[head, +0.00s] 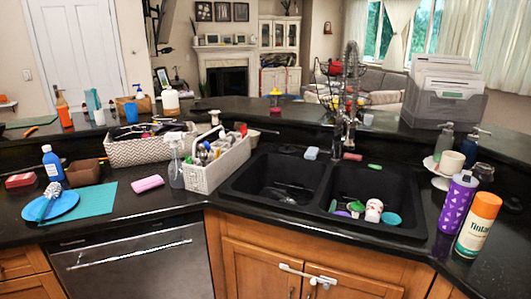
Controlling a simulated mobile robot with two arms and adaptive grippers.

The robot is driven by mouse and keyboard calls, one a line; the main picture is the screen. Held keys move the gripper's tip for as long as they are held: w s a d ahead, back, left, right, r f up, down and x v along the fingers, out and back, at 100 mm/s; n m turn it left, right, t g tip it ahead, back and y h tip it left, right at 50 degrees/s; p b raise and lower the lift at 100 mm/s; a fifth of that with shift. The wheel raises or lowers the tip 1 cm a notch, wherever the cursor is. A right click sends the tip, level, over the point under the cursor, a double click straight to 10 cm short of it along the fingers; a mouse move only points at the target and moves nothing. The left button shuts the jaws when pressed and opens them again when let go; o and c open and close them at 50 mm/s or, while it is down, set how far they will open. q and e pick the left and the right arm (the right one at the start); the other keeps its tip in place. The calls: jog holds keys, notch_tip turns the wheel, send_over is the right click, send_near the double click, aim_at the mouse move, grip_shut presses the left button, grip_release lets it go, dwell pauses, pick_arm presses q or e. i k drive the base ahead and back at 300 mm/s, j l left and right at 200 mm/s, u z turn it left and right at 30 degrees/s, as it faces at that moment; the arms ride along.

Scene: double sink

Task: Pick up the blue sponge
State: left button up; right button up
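A pink block of similar form (147,183) lies on the counter left of the white caddy. Neither of my grippers shows in the head view.
The black double sink (328,187) holds cups and dishes in its right basin. A white caddy (220,165) stands left of it. Purple (458,203) and orange (478,225) containers stand at right. A blue plate (58,205) lies at left.

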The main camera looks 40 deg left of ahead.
aim_at(312, 152)
jog(key=j+u, duration=0.2)
jog(key=u, duration=0.2)
jog(key=i+j+u, duration=0.15)
jog(key=u, duration=0.2)
jog(key=i+j+u, duration=0.1)
jog(key=u, duration=0.3)
jog(key=i+j+u, duration=0.1)
jog(key=u, duration=0.25)
jog(key=i+j+u, duration=0.25)
jog(key=i+j, duration=0.2)
jog(key=i, duration=0.15)
